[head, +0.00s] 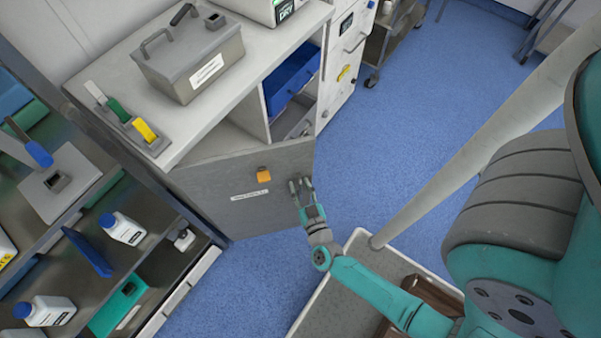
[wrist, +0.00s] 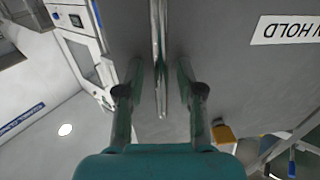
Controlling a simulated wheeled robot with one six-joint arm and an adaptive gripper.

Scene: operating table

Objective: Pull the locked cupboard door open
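The grey cupboard door (head: 215,180) stands swung out at an angle from the white cabinet in the head view, with the inside partly showing behind it. It carries an orange lock knob (head: 264,174) and a white label (head: 250,195). My gripper (head: 301,186) is at the door's free right edge. In the wrist view the door face (wrist: 235,75) fills much of the picture, and a thin metal handle bar (wrist: 159,45) runs between the fingers of my gripper (wrist: 158,80). The fingers are apart, with a gap on each side of the bar. The orange knob also shows there (wrist: 222,133).
A grey lidded container (head: 190,60) and a holder with coloured items (head: 125,120) stand on the counter. A blue bin (head: 290,80) is inside the cabinet. A shelf rack with white bottles (head: 122,228) is at the left. Blue floor (head: 400,120) is clear at the right.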

